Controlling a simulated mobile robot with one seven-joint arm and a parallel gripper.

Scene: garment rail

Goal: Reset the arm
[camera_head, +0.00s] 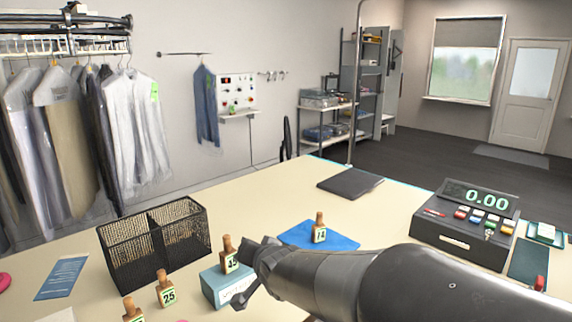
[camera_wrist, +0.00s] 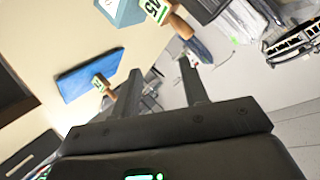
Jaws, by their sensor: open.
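My arm reaches in from the lower right in the head view, and my gripper (camera_head: 250,272) is over the counter (camera_head: 272,194), beside a small blue box (camera_head: 232,290). In the wrist view the two fingers of my gripper (camera_wrist: 160,85) stand apart with nothing between them. A wooden peg with a green-edged number tag (camera_head: 229,257) stands on or just behind the blue box, close to the fingertips; I cannot tell whether they touch. It also shows in the wrist view (camera_wrist: 158,10).
A black mesh basket (camera_head: 130,258) stands left, with tagged pegs (camera_head: 165,290) in front. A blue mat (camera_head: 335,240) bears another peg (camera_head: 319,228). A dark folder (camera_head: 350,183) and a cash register (camera_head: 462,240) are right. Bagged garments (camera_head: 130,130) hang at the left.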

